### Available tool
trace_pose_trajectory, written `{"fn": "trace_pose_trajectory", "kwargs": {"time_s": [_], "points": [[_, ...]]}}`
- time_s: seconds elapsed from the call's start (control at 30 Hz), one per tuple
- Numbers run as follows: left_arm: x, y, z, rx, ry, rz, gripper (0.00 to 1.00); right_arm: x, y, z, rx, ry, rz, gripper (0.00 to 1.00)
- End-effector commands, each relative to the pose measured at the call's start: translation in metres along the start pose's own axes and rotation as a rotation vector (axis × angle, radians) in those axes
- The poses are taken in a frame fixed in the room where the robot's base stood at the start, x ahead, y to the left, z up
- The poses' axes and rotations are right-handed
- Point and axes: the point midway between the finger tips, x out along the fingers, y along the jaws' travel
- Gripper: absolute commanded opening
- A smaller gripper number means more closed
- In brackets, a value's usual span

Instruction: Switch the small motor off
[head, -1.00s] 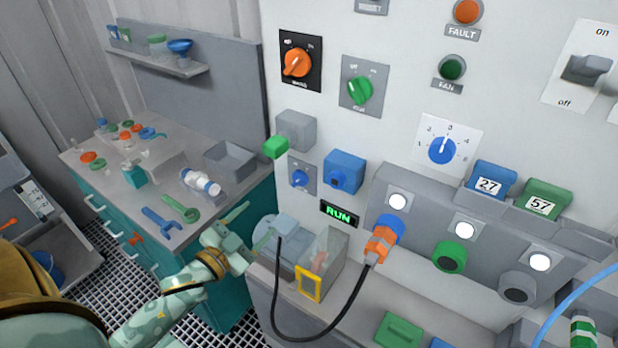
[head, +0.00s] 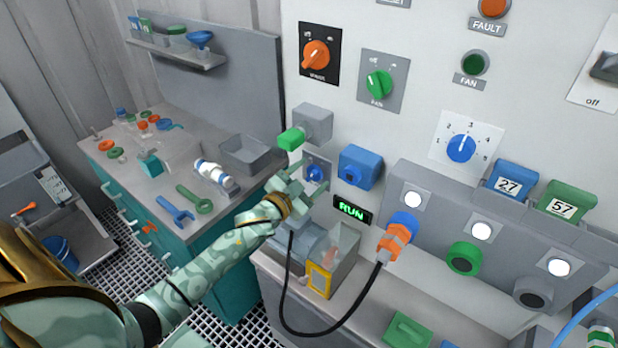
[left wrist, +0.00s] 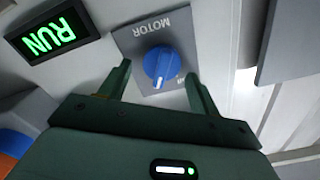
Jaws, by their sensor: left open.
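A small blue rotary knob (head: 315,174) sits on a grey plate on the white panel. In the left wrist view the plate reads MOTOR upside down, and the blue knob (left wrist: 161,64) carries a white pointer mark. My left gripper (head: 305,180) is open and empty in front of the knob. In the left wrist view its two fingers (left wrist: 158,82) stand either side of the knob, seemingly just short of it. A RUN display (head: 352,209) glows green to the knob's right. My right gripper is not in view.
A grey box with a green end (head: 292,139) juts out above the knob, and a blue box (head: 360,167) to its right. Below are a clear guard with a yellow frame (head: 320,280) and a black cable with an orange plug (head: 394,243). Orange and green knobs are higher up.

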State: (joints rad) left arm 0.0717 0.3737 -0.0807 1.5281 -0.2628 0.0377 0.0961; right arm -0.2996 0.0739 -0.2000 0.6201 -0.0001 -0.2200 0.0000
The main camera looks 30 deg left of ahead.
Motion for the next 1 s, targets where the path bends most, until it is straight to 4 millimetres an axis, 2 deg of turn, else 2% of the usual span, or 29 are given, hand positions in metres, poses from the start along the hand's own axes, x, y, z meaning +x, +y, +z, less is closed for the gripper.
{"fn": "trace_pose_trajectory", "kwargs": {"time_s": [0.1, 0.13, 0.27, 0.3, 0.67, 1.0], "points": [[0.0, 0.0, 0.0, 0.0, 0.0, 0.0, 0.63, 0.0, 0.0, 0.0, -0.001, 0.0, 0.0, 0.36], [0.0, 0.0, 0.0, 0.0, 0.0, 0.0, 0.6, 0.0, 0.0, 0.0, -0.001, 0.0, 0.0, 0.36], [0.0, 0.0, 0.0, 0.0, 0.0, 0.0, 0.24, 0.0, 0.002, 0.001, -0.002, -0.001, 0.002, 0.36], [-0.001, 0.0, 0.0, 0.0, 0.0, 0.0, 0.19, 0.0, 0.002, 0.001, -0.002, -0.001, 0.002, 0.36], [-0.001, -0.001, -0.001, -0.043, -0.001, 0.0, 0.19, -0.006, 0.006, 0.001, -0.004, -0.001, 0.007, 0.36], [-0.001, -0.004, -0.002, -0.27, -0.003, 0.0, 0.19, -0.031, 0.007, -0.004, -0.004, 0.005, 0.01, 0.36]]}}
